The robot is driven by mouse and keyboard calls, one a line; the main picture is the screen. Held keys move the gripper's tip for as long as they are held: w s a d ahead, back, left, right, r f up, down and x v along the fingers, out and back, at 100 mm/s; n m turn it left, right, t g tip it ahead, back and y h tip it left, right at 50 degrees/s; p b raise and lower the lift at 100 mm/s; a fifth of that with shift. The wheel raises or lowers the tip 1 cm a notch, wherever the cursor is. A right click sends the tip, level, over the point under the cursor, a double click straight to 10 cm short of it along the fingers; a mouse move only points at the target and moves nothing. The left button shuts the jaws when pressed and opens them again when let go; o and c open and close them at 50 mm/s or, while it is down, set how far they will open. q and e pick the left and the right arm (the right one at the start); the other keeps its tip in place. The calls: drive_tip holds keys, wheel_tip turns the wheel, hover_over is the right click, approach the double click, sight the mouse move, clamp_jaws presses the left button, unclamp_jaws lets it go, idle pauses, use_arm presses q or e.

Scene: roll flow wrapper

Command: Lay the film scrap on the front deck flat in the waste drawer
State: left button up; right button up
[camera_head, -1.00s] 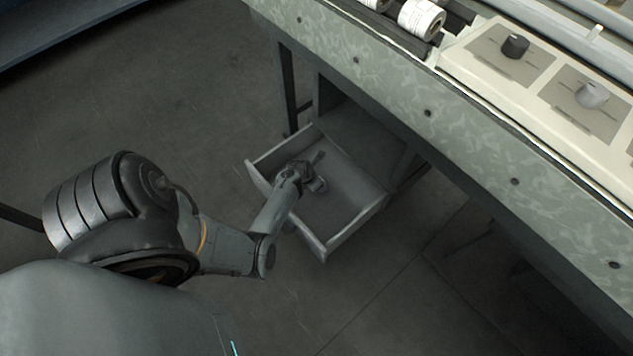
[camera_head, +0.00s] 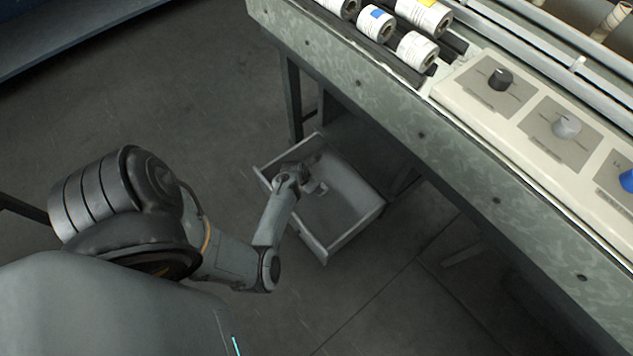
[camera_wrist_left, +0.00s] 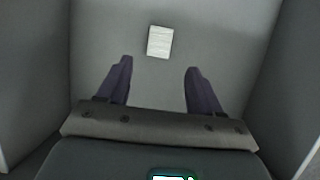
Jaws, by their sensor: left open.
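The film scrap is a small pale rectangle (camera_wrist_left: 160,42) with faint lines, lying flat on the grey drawer floor in the left wrist view. It is just beyond my left fingertips (camera_wrist_left: 159,68), which are apart with nothing between them. The waste drawer (camera_head: 345,238) is pulled out under the machine in the head view. My left gripper (camera_head: 309,177) reaches down into it, near its left side. I cannot clearly pick out the scrap in the head view. My right gripper is not in view.
The drawer walls (camera_wrist_left: 32,70) rise on both sides of my left gripper. The machine's front panel (camera_head: 400,120) overhangs behind the drawer. White rolls (camera_head: 415,50) and a knob panel (camera_head: 530,105) are on top. The floor in front of the drawer is clear.

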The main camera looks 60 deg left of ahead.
use_arm(q)
wheel_tip(320, 180, up, 18)
drive_tip(key=w+m+y+p, duration=0.1)
drive_tip(key=m+y, duration=0.1)
drive_tip(key=m, duration=1.6)
drive_tip(key=s+d+r+m+h, duration=0.1)
drive_tip(key=s+d+r+m, duration=0.2)
drive_tip(key=d+m, duration=0.4)
drive_tip(key=s+d+r+m+h, duration=0.1)
drive_tip(key=s+d+r+m, duration=0.2)
drive_tip(key=d+m, duration=0.5)
drive_tip(key=s+d+r+m+h, duration=0.1)
drive_tip(key=s+d+r+m, duration=0.2)
drive_tip(key=d+r+m, duration=0.2)
drive_tip(key=d+m, duration=0.3)
drive_tip(key=d, duration=0.3)
drive_tip(key=shift+d+r+g, duration=0.15)
drive_tip(key=shift+d+g, duration=0.05)
drive_tip(key=shift+g, duration=0.2)
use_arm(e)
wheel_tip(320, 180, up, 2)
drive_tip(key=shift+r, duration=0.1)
use_arm(q)
drive_tip(key=shift+s, duration=0.1)
